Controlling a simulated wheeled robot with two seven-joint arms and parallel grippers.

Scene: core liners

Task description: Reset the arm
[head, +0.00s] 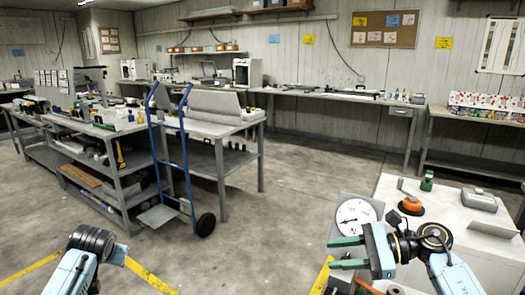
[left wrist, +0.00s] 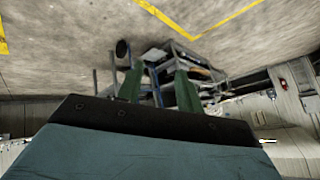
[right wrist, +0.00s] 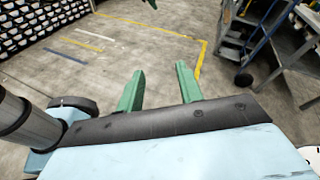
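My right gripper (head: 346,253) has green fingers held apart with nothing between them, beside the white dial gauge (head: 355,219) at the left edge of the right-hand table. Its spread fingers also show in the right wrist view (right wrist: 158,88), with bare floor beyond. My left arm (head: 84,262) comes in at the bottom left of the head view, and its fingers are not clear there. In the left wrist view my left gripper (left wrist: 160,88) has its two green fingers apart and empty, with the distant shelving bench behind them.
The white-topped table (head: 455,225) at right carries an orange-based tool (head: 411,206), a small green item (head: 427,181) and a grey box (head: 479,201). A blue hand truck (head: 185,165) stands by the shelving bench (head: 130,160). The middle floor is clear.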

